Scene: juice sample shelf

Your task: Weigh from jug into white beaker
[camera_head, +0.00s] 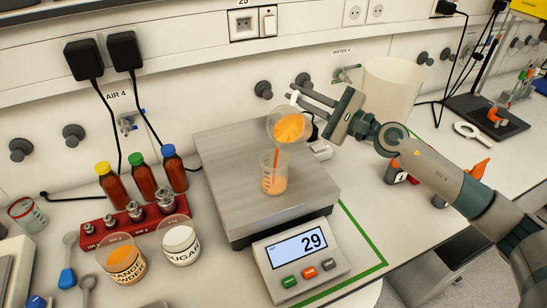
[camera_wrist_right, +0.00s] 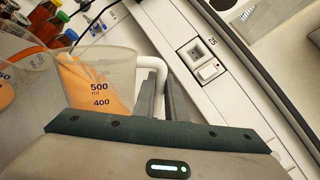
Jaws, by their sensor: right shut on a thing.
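The jug (camera_head: 287,124) is clear with orange contents and is tilted over the scale. My right gripper (camera_head: 296,96) is shut on the jug's handle at the upper right. In the right wrist view the jug (camera_wrist_right: 110,72) shows its 400 and 500 ml marks, with the white handle (camera_wrist_right: 152,64) between my fingers. A thin orange stream runs from the jug into the beaker (camera_head: 268,184). The beaker looks clear, stands upright on the scale plate (camera_head: 225,200) and holds some orange. The scale display (camera_head: 297,247) reads 29. My left gripper is not in view.
A red rack (camera_head: 120,229) with metal weights and several brown bottles (camera_head: 142,178) stand left of the scale. Cups of orange powder (camera_head: 126,266) and sugar (camera_head: 181,246) sit in front. A large white container (camera_head: 388,92) stands behind my right arm.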

